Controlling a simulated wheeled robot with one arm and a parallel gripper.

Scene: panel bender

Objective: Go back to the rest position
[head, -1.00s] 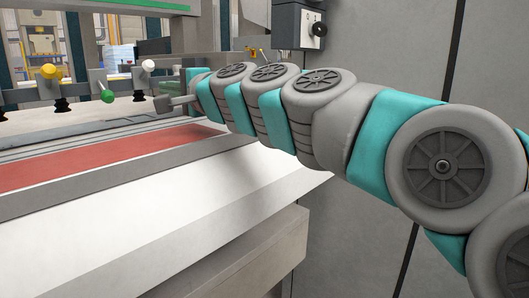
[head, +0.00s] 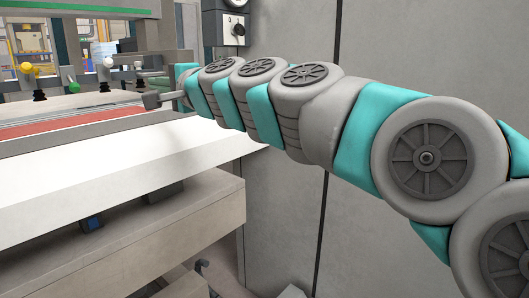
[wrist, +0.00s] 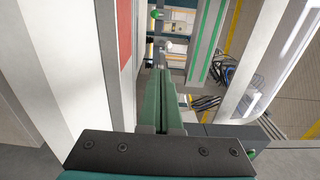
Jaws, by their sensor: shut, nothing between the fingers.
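My gripper (head: 152,100) is at the far end of my grey and teal arm, which reaches from the right across the head view. It is over the far right part of the panel bender's bed, above or beside the red strip (head: 50,125); I cannot tell the height. In the wrist view my gripper's long green fingers (wrist: 159,80) lie together, with nothing held between them.
The bender's white sloping front (head: 120,165) and the beige ledge (head: 190,220) below it lie left of my arm. A grey wall panel (head: 285,150) stands behind my arm, with a switch box (head: 232,28) on it. Several suction cups with coloured knobs (head: 28,68) hang over the bed.

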